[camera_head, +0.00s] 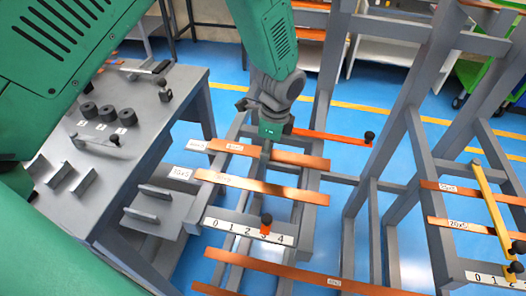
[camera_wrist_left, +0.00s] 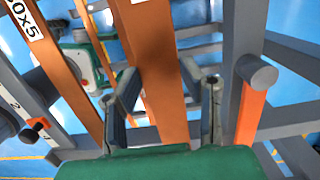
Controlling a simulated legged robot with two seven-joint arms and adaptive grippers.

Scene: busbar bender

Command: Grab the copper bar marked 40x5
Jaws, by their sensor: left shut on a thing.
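Several flat copper bars lie across grey racks. My left gripper (camera_head: 268,143) reaches down onto the far copper bar (camera_head: 303,160) of the middle rack. In the left wrist view its two fingers (camera_wrist_left: 162,85) are on either side of this bar (camera_wrist_left: 152,45), shut on it. I cannot read a marking on the held bar. A second bar (camera_head: 275,190) lies nearer on the same rack. In the left wrist view a neighbouring bar (camera_wrist_left: 55,65) has a cut-off label ending in "0x5". My right gripper is not in view.
An orange stop arm (camera_head: 330,136) with a black knob is close beside the gripper. A numbered scale (camera_head: 248,231) crosses the rack front. A longer bar (camera_head: 290,270) lies nearer. A grey workbench (camera_head: 150,125) is left; another rack with bars (camera_head: 465,188) is right.

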